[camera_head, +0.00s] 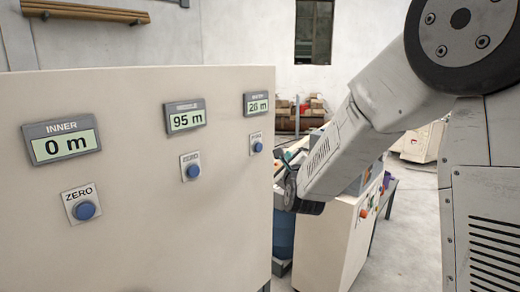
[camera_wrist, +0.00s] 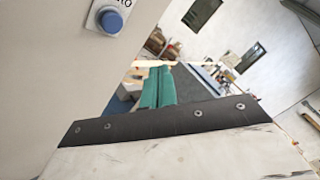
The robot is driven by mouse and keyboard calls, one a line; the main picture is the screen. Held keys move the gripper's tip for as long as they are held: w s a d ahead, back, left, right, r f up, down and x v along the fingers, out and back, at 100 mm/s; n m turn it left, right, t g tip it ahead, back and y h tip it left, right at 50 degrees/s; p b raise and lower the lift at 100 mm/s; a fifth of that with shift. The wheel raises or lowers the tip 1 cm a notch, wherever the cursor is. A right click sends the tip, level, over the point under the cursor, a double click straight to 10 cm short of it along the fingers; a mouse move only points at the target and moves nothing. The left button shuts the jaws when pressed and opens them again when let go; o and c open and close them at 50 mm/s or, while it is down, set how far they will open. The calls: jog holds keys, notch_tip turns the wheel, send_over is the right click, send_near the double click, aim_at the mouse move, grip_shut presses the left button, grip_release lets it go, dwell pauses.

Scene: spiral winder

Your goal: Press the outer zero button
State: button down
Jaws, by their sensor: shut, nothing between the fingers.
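The outer zero button (camera_head: 257,146) is a small blue round button on a white label, under the rightmost display (camera_head: 256,103) of the beige panel. One blue zero button (camera_wrist: 110,20) shows at the top left of the wrist view, its label cut off by the edge; it looks like the outer one. My gripper (camera_wrist: 158,70) shows in the wrist view as teal fingers held together, empty, beyond a dark plate. It is right of and below the button in that view, apart from it. In the head view the wrist is right of the panel's edge, and the fingertips are hard to make out.
The panel (camera_head: 150,240) also carries an inner zero button (camera_head: 84,210) under a "0 m" display and a middle zero button (camera_head: 193,171) under a "95 m" display. A white machine cabinet (camera_head: 325,240) stands behind my wrist. Open floor (camera_head: 405,250) lies to the right.

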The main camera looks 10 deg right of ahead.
jog(key=w+a, duration=0.5)
jog(key=w, duration=0.1)
jog(key=shift+w, duration=0.4)
dwell(1.8)
jog(key=shift+w+a, duration=0.25)
jog(key=shift+w, duration=0.1)
jog(key=shift+w+a, duration=0.25)
jog(key=shift+w, duration=0.1)
dwell(0.7)
jog(key=shift+s+d, duration=0.5)
jog(key=shift+s, duration=0.2)
jog(key=s+d, duration=0.1)
jog(key=s, duration=0.1)
jog(key=s+d, duration=0.2)
dwell(0.6)
